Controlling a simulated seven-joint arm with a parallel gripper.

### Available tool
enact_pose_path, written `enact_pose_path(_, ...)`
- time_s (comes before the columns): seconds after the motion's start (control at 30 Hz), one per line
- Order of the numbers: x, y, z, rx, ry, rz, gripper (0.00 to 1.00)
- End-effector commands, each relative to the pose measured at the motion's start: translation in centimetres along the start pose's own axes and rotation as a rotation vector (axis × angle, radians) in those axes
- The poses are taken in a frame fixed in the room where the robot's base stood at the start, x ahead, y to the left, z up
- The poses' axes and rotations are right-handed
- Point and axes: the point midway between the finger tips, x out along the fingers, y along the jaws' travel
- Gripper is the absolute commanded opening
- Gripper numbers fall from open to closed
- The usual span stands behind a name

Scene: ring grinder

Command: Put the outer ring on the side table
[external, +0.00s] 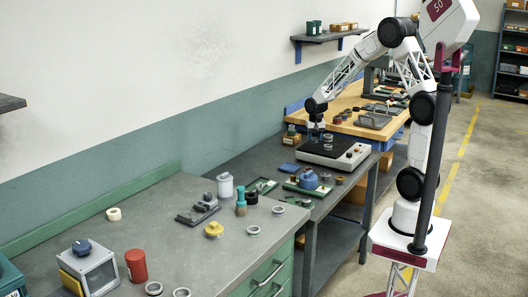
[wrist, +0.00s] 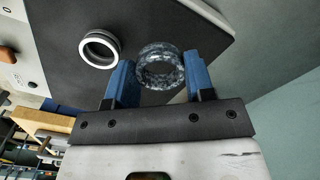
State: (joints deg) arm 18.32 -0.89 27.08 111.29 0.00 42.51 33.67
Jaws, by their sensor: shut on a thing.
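My gripper (wrist: 160,80) has its two blue fingers on either side of a dark, mottled grey ring (wrist: 160,64) in the wrist view. It is shut on this ring, which looks like the outer ring. In the external view my gripper (external: 316,127) is low over the back left of the grinder's black plate (external: 322,151); the held ring is too small to make out there. A paler ring (wrist: 98,49) lies on the black plate in the wrist view, apart from the fingers. I cannot tell which surface is the side table.
The white grinder (external: 355,155) stands on a dark bench (external: 262,162). A wooden table (external: 350,104) with trays is behind it. The nearer grey workbench (external: 150,232) holds a red cylinder (external: 136,265), a vise-like block (external: 198,213) and several loose rings. Bare room shows on that workbench.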

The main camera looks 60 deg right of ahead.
Motion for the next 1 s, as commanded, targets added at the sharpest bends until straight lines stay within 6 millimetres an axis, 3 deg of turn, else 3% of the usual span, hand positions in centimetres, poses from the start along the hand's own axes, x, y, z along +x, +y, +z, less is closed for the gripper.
enact_pose_path(0.3, -1.0, 7.4, 3.1, 0.144, 0.001, -0.001, 0.2)
enact_pose_path(0.6, -1.3, 13.1, 6.4, 0.265, 0.001, 0.0, 0.2)
enact_pose_path(0.8, -1.3, 15.1, 7.7, 0.312, 0.0, 0.0, 0.2)
enact_pose_path(1.0, -1.3, 15.6, 8.2, 0.326, 0.001, -0.001, 0.2)
